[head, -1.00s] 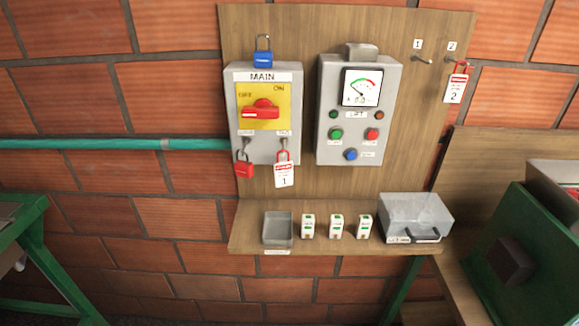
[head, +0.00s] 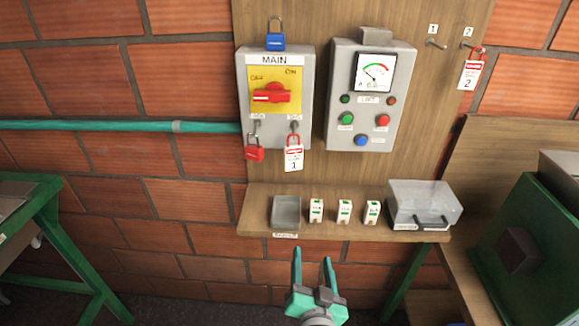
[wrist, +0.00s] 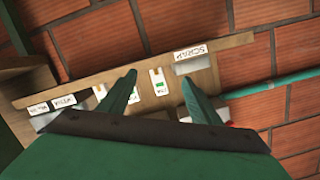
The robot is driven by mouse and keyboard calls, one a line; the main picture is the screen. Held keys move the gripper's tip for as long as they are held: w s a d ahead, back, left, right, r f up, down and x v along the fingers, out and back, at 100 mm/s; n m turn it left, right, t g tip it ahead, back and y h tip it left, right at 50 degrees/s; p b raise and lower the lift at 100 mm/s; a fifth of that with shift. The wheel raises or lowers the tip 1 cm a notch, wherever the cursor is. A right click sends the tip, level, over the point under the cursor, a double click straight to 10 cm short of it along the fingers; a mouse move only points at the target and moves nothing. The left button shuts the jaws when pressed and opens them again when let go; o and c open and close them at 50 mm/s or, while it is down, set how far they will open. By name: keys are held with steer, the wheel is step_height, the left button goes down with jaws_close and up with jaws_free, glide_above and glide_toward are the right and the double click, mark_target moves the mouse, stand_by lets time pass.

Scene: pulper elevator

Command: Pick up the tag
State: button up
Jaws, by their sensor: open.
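Two red-and-white tags show in the head view. Tag 1 (head: 293,158) hangs by a red loop from the lower right of the MAIN switch box (head: 244,128). Tag 2 (head: 468,76) hangs from the hook marked 2 at the upper right of the board. My gripper (head: 313,257) is open and empty, below the front of the shelf and lower than both tags. Its two green fingers also show in the wrist view (wrist: 160,88), pointing toward the shelf. I cannot make out either tag in the wrist view.
A red padlock (head: 254,151) hangs left of tag 1, and a blue padlock (head: 275,38) sits on the box top. The shelf (head: 262,226) holds a grey tray (head: 286,211), several small white blocks and a clear-lidded box (head: 424,203). A green machine (head: 530,245) stands at right.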

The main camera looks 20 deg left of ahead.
steer(key=w+a+r+n+g+y, duration=0.1)
steer(key=w+a+r+n, duration=0.15)
steer(key=r, duration=0.45)
steer(key=w+a+r+n+g+y, duration=0.1)
steer(key=w+a+r+n+y, duration=0.15)
steer(key=r, duration=0.45)
steer(key=n+g+h, duration=0.2)
steer(key=n, duration=0.1)
glide_toward(293, 161)
steer(key=shift+y, duration=0.25)
steer(key=x, duration=0.5)
steer(key=shift+w+d+f, duration=0.25)
steer(key=shift+d+f, duration=0.05)
steer(key=shift+f, duration=0.1)
steer(key=shift+x, duration=2.65)
steer(key=shift+a+r, duration=0.2)
steer(key=shift+c, duration=0.4)
steer(key=c, duration=1.1)
steer(key=shift+r, duration=0.1)
